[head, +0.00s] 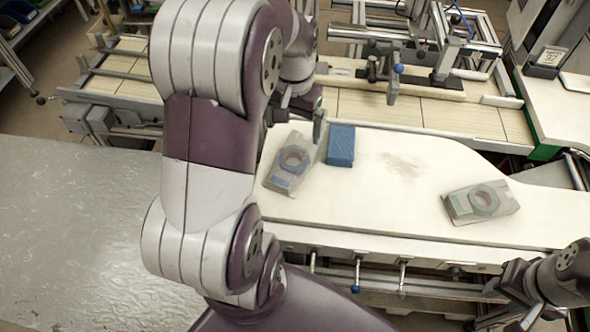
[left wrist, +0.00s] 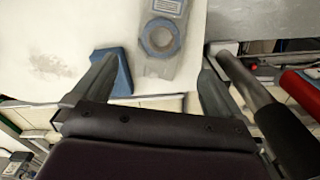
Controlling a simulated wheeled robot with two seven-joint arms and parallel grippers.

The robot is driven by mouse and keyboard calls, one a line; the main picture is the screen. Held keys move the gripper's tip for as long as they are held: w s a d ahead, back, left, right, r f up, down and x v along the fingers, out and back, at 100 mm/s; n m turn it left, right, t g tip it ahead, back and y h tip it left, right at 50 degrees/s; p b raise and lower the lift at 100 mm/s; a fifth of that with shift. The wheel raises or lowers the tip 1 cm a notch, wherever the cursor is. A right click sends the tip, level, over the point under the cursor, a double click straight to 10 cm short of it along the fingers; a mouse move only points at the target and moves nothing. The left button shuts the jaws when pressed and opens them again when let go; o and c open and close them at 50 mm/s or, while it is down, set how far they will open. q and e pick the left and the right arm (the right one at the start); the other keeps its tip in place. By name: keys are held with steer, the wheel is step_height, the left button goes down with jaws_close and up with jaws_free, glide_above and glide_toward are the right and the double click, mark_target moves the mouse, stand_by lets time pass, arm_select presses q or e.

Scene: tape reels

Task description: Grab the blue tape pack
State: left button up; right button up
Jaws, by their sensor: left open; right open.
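A plain blue block-shaped pack (head: 341,146) lies on the white table. In the left wrist view the blue pack (left wrist: 122,74) is beside the left-hand finger, which partly covers it. Left of it in the head view lies a grey pack with a bluish tape ring (head: 290,163); this ring pack (left wrist: 161,40) shows between the fingers in the wrist view. My left gripper (head: 300,112) is open and empty above the table's far edge, close to both packs. My right gripper (head: 505,305) is open at the lower right, away from the packs.
A second grey pack with a tape ring (head: 482,202) lies on the right of the white table (head: 400,215). The table's middle has only a faint stain. A conveyor (head: 440,115) with metal frames and a blue-knobbed post (head: 396,78) stands behind the far edge.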

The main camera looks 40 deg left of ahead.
mark_target(294, 157)
arm_select(q)
step_height(294, 157, down, 10)
steer(key=shift+f+p, duration=0.15)
steer(key=shift+p, duration=0.8)
steer(key=shift+f, duration=0.25)
steer(key=c, duration=1)
